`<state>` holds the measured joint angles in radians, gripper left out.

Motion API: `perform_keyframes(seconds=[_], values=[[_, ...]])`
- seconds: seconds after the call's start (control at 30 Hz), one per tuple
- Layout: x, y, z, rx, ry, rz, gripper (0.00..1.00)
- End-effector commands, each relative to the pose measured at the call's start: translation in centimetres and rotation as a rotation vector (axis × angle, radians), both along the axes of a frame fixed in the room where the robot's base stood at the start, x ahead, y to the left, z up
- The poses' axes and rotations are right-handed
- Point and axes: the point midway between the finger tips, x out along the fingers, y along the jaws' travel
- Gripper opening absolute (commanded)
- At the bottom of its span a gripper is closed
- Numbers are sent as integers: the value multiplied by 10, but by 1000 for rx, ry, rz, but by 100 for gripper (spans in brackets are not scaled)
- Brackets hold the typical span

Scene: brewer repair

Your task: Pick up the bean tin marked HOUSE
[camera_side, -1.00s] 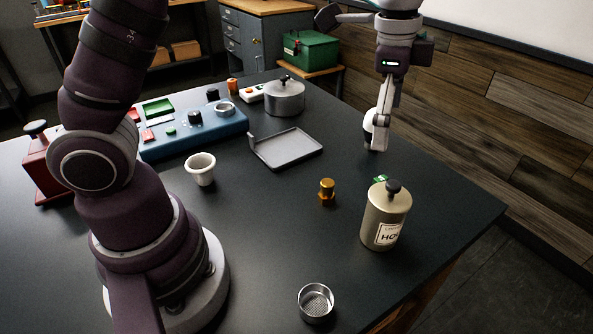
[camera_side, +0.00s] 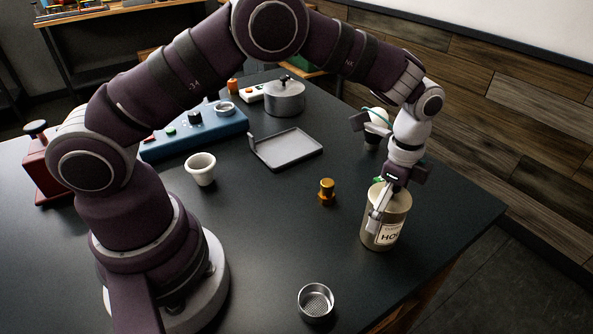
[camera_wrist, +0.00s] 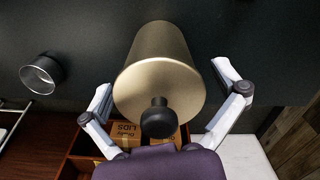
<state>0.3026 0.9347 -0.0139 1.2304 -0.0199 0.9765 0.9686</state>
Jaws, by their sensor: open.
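The bean tin (camera_side: 385,233) stands upright near the right front edge of the table. It is a beige cylinder with a white label; the letters "HO" show and the rest is hard to read. My gripper (camera_side: 379,206) is at the tin's upper part, coming from above. In the wrist view the tin (camera_wrist: 160,55) with its dark lid knob (camera_wrist: 158,122) lies between my two spread fingers (camera_wrist: 164,95). A gap shows on each side, so the fingers are open around it. The knob is hidden by my gripper in the side view.
A metal filter basket (camera_side: 316,302) stands to the front left of the tin, and a brass fitting (camera_side: 327,192) to its left. A grey tray (camera_side: 287,148), a white cup (camera_side: 201,169) and a lidded pot (camera_side: 285,98) stand farther back.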

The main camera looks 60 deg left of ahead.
Motion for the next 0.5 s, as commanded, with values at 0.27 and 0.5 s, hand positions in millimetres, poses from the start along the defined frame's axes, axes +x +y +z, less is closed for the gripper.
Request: perform_keyframes(seconds=[0.27, 0.5], values=[[0, 0, 1, 0, 0, 0, 72], [0, 0, 1, 0, 0, 0, 41]])
